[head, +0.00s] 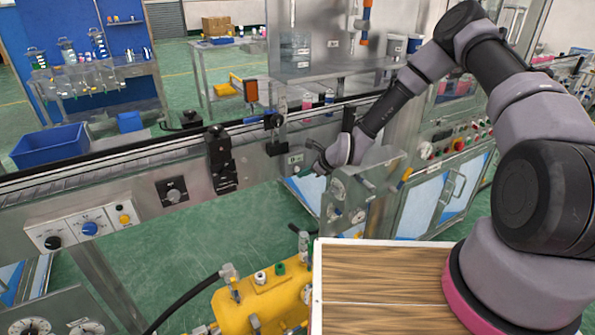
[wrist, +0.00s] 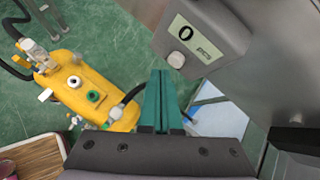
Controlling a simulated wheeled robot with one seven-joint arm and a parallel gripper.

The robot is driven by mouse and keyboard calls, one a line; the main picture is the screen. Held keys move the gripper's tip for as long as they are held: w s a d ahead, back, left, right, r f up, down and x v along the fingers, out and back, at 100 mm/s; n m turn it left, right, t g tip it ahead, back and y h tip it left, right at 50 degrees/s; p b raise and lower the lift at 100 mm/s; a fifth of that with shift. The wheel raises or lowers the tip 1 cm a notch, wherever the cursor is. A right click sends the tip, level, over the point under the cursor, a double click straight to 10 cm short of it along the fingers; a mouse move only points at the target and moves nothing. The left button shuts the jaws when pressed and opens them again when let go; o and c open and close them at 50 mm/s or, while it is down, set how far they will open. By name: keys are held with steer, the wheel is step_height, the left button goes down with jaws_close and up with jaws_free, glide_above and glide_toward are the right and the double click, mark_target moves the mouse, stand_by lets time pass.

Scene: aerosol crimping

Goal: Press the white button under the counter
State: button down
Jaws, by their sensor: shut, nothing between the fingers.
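The counter (wrist: 198,38) is a pale display reading "0 PCS" on a grey box at the top right of the wrist view. The white button (wrist: 176,60) is a small round knob just under the counter on the same box face. My gripper (wrist: 160,73) has green fingers, shut together and empty. Its tips appear just below and left of the button in the wrist view, with a visible gap in the picture. In the head view the counter (head: 296,158) is on the conveyor's side, and my gripper (head: 319,168) is close by its right. The button is too small to make out there.
A yellow tank (wrist: 85,95) with fittings and a black hose stands below left. A metal panel with gauges (head: 345,200) is close under my wrist. The conveyor rail (head: 130,165) runs along behind.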

steer(key=shift+s+d, duration=0.75)
steer(key=shift+s, duration=0.3)
steer(key=shift+s+d, duration=0.7)
steer(key=shift+s, duration=0.35)
